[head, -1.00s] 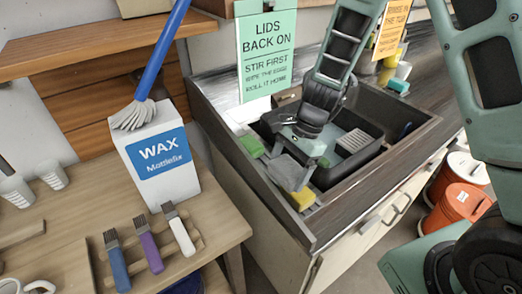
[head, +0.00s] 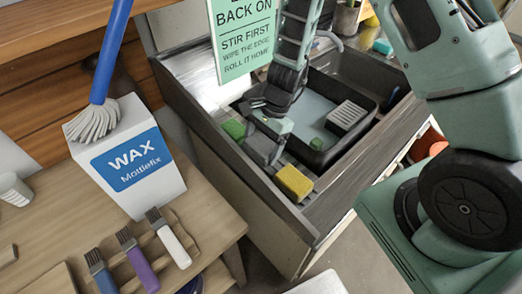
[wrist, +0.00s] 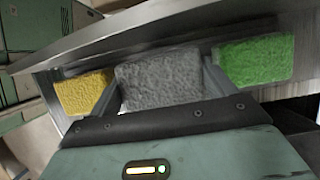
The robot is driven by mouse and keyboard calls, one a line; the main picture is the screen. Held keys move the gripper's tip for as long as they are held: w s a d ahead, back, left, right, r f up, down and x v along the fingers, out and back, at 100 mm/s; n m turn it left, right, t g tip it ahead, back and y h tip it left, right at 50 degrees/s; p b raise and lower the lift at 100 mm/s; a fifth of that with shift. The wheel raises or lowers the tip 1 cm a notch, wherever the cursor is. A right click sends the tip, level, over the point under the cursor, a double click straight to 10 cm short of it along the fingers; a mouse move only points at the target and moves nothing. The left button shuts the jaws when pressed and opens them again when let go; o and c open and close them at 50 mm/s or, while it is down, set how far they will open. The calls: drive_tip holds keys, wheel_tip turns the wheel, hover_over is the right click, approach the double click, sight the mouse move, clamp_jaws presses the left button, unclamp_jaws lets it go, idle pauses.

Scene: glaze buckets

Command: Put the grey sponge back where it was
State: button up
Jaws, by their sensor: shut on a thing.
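The grey sponge (wrist: 158,80) is between the two fingers of my gripper (wrist: 165,88) in the wrist view, and the gripper is shut on it. In the head view my gripper (head: 263,148) points down at the near left edge of the sink, and the sponge is mostly hidden there. A green sponge (head: 234,129) lies to its left and a yellow sponge (head: 294,183) to its right. In the wrist view the yellow sponge (wrist: 84,93) is on the left and the green sponge (wrist: 255,60) on the right. I cannot tell whether the grey sponge touches the surface below.
A black basin (head: 372,118) with a light ribbed block (head: 346,117) is just beyond my gripper. A green sign (head: 240,40) hangs behind.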

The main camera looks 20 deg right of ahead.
sight(261, 152)
drive_tip(key=shift+f, duration=1.5)
